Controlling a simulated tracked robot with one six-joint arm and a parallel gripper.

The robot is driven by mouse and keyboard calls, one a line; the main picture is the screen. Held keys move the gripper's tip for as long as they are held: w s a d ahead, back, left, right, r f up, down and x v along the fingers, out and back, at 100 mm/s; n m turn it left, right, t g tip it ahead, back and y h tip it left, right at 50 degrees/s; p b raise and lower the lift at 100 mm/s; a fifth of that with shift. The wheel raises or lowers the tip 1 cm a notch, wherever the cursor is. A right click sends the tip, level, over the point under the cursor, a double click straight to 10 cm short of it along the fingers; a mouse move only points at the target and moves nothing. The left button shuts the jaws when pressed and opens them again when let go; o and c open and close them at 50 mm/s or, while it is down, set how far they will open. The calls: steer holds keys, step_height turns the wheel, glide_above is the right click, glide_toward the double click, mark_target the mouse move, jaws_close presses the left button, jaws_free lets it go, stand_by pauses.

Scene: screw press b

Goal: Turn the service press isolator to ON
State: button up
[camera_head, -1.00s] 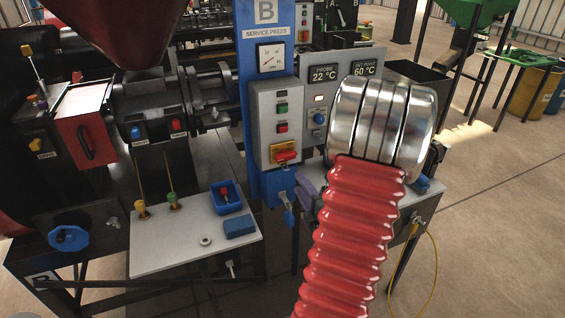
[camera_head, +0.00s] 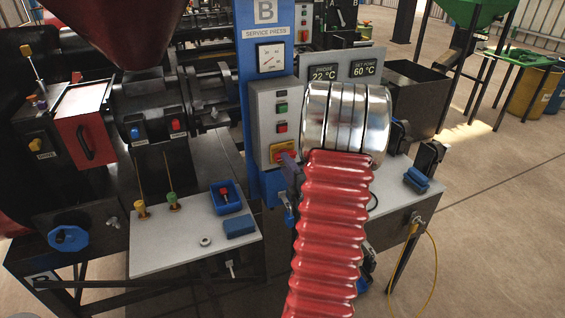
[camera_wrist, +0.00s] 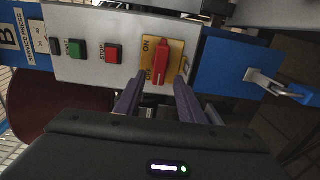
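The isolator is a red handle (camera_wrist: 161,62) on a yellow plate (camera_wrist: 176,50) marked ON and OFF, seen in the wrist view. The handle lies along the picture's vertical, with its lower end beside the OFF letters. My gripper (camera_wrist: 158,82) is open. Its two purple-grey fingers stand apart on either side of the handle's lower end. I cannot tell whether either finger touches it.
A green START button (camera_wrist: 77,49) and a red STOP button (camera_wrist: 113,54) are on the same box. A white shelf (camera_head: 185,250) with a blue tray (camera_head: 229,207) lies at the lower left.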

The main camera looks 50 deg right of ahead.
steer(key=x, duration=0.3)
steer(key=shift+w, duration=0.1)
steer(key=shift+c, duration=0.5)
steer(key=c, duration=0.8)
